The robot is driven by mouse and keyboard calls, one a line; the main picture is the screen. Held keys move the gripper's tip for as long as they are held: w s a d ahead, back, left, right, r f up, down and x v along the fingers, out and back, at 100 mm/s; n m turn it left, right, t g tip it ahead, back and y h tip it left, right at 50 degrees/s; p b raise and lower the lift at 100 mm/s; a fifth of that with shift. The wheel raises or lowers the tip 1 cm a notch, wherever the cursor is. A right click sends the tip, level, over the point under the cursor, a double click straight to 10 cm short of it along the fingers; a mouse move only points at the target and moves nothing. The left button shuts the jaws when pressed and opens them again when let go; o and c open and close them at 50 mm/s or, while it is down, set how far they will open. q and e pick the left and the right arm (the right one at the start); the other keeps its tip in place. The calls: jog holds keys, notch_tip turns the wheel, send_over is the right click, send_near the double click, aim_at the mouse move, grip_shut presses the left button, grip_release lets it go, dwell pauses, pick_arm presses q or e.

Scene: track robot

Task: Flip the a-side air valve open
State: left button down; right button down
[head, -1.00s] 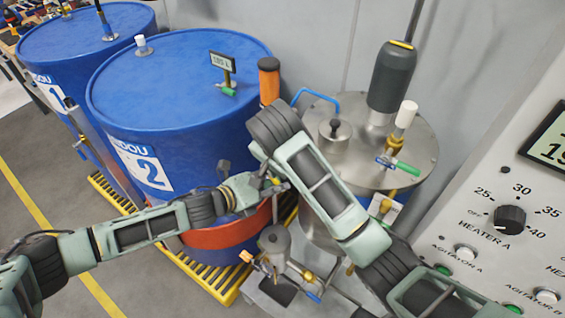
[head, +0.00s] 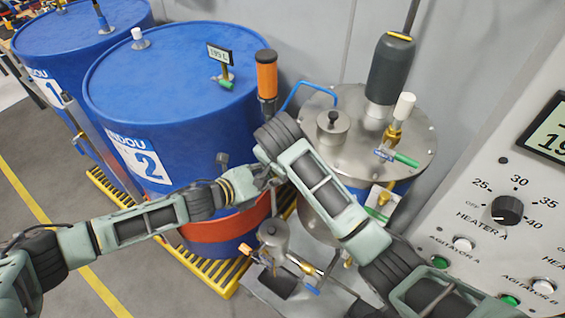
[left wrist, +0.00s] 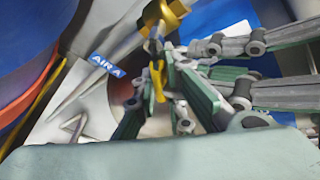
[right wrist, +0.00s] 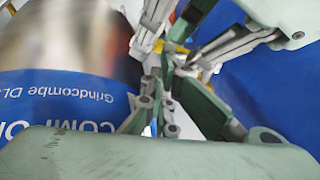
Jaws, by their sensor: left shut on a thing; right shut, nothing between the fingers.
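A blue AIR A tag (left wrist: 107,64) shows in the left wrist view beside a brass fitting (left wrist: 165,12) with a yellow valve handle (left wrist: 158,80). My left gripper (left wrist: 160,88) is shut on the yellow handle, and its fingers hide part of it. In the head view my left gripper (head: 264,183) is in front of drum 2, close to the bent wrist of my right arm. My right gripper (right wrist: 163,92) is shut and empty, close beside the left gripper's fingers. Whether they touch is unclear. The valve is largely hidden by my arms in the head view.
Blue drum 2 (head: 170,75) stands behind my left arm, with drum 1 (head: 60,55) farther left. A steel-lidded tank (head: 350,150) with fittings stands right of my grippers. A small pot with valves (head: 273,233) is below. The heater panel (head: 470,225) fills the right side.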

pick_arm(q)
jog(key=shift+s+d, duration=0.1)
jog(key=shift+s, duration=0.05)
jog(key=c, duration=1.8)
grip_release()
jog(key=shift+c, duration=0.2)
